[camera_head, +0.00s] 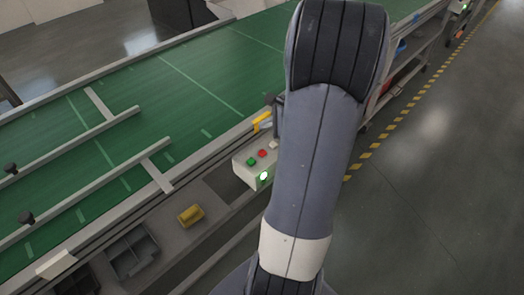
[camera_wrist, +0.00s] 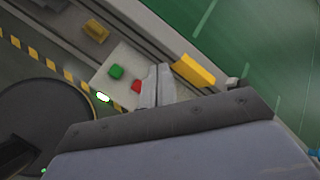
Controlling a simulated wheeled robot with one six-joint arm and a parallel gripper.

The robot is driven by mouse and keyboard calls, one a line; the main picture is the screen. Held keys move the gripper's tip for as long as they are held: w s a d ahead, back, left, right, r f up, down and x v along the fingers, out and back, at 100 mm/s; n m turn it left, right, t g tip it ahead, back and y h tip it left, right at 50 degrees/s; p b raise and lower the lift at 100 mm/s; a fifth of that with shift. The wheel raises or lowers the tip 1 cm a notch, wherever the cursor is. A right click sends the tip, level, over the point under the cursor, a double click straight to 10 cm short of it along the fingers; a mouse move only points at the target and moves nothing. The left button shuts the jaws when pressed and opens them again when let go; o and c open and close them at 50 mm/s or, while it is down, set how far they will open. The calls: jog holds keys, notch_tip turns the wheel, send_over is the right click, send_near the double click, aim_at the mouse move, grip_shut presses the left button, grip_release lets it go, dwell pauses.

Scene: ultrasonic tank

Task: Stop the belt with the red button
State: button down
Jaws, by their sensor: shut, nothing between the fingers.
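The red button (camera_head: 262,154) sits on a pale control box (camera_head: 241,171) at the belt's near side, beside a green button (camera_head: 251,162). A lamp (camera_head: 263,176) on the box's front glows green-white. My gripper's fingers are shut and empty, just right of the red button in that view. I cannot tell whether they touch the box. My arm hides most of the gripper in the head view.
The green conveyor belt (camera_head: 190,85) runs behind the box, with pale guide rails (camera_head: 80,137). A yellow block (camera_wrist: 194,70) is on the belt's edge near the fingers. Another yellow part (camera_head: 190,215) lies left of the box. Open floor (camera_head: 440,180) is at the right.

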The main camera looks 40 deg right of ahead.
aim_at(266, 153)
jog(key=shift+f+b, duration=3.55)
jog(key=shift+f, duration=0.85)
jog(key=shift+f, duration=0.15)
jog(key=shift+f+b, duration=0.25)
jog(key=shift+b, duration=0.25)
jog(key=shift+f+b, duration=0.4)
jog(key=shift+b, duration=0.05)
jog(key=shift+r, duration=0.15)
jog(key=shift+r+p, duration=0.65)
jog(key=shift+r, duration=0.05)
jog(key=shift+r+p, duration=1.9)
jog(key=shift+r, duration=0.6)
jog(key=shift+a, duration=0.1)
